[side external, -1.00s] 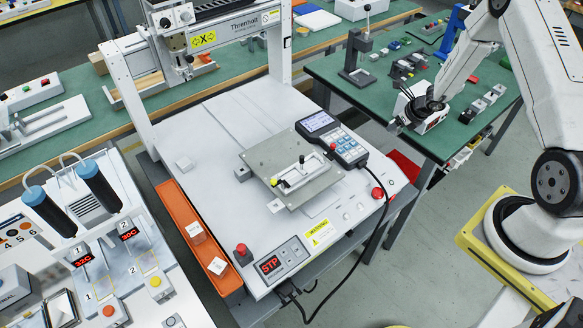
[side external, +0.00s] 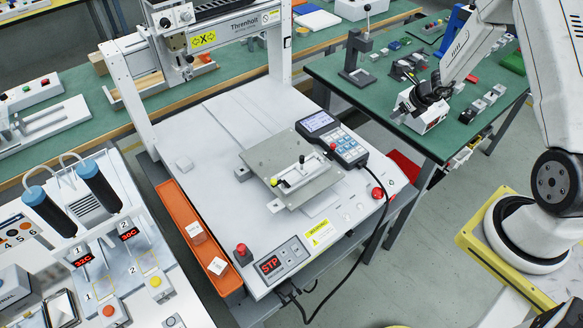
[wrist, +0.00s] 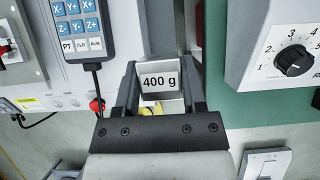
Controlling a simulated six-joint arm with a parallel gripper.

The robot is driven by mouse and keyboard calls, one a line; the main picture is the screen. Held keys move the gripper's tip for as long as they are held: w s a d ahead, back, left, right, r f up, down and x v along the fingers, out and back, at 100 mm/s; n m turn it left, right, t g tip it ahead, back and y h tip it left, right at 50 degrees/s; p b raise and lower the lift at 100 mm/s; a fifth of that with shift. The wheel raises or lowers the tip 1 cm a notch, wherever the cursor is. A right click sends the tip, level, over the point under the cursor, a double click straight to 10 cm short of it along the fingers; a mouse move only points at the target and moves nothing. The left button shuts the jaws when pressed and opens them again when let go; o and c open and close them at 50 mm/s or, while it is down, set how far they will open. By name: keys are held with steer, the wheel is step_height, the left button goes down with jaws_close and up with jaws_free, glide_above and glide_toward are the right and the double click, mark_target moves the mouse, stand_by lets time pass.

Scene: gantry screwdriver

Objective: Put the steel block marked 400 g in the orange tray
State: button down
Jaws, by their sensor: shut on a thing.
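The steel block marked 400 g (wrist: 158,80) is between the two dark fingers of my gripper (wrist: 158,92) in the wrist view, its label facing the camera. In the side view my gripper (side external: 432,92) is at the left end of the right green bench; the block cannot be made out there. The orange tray (side external: 172,196) lies along the left side of the white screwdriver machine. Two small labelled blocks (side external: 196,231) (side external: 217,266) are in it, their labels too small to read. The tray does not show in the wrist view.
The machine bed holds a grey plate fixture (side external: 262,160) and a keypad pendant (side external: 335,142), with a cable hanging down in front. The machine's gantry (side external: 285,45) stands at the back. A white box (side external: 430,119) sits at the right bench's near-left corner. A floor gap separates bench and machine.

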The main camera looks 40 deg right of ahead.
step_height(320, 180, up, 7)
steer(key=shift+r, duration=0.2)
steer(key=w+a, duration=0.4)
steer(key=a, duration=1.1)
steer(key=w+a, duration=0.4)
steer(key=a, duration=1.1)
steer(key=s+a, duration=0.5)
steer(key=a, duration=0.4)
steer(key=s+a, duration=0.5)
steer(key=a, duration=0.5)
steer(key=s+a, duration=0.5)
steer(key=a, duration=0.4)
steer(key=shift+f, duration=2.55)
steer(key=shift+a, duration=0.1)
